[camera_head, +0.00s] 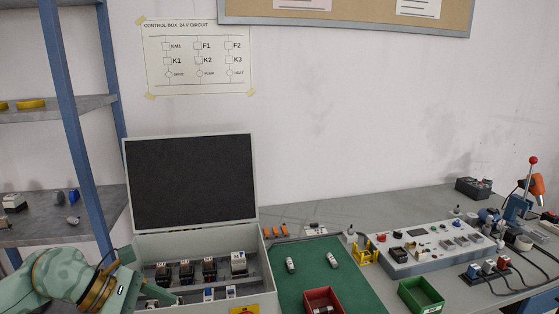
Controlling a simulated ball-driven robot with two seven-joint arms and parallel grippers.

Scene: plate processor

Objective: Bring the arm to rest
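My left arm comes in at the lower left, pale green with a brass-coloured ring at its wrist. My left gripper (160,295) is at the front left of the open control box (264,281), with a green finger reaching over the box's near left part. The lower part of the gripper is cut off by the picture's bottom edge, so I cannot tell whether it is open or holds anything. My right arm and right gripper are not in view.
The control box's dark-lined lid (190,182) stands upright; several relays (186,272) sit inside. A green mat (345,268) carries two small parts and a red bin (322,299). A green bin (421,296), grey control panel (433,243) and blue-post shelf (75,130) flank it.

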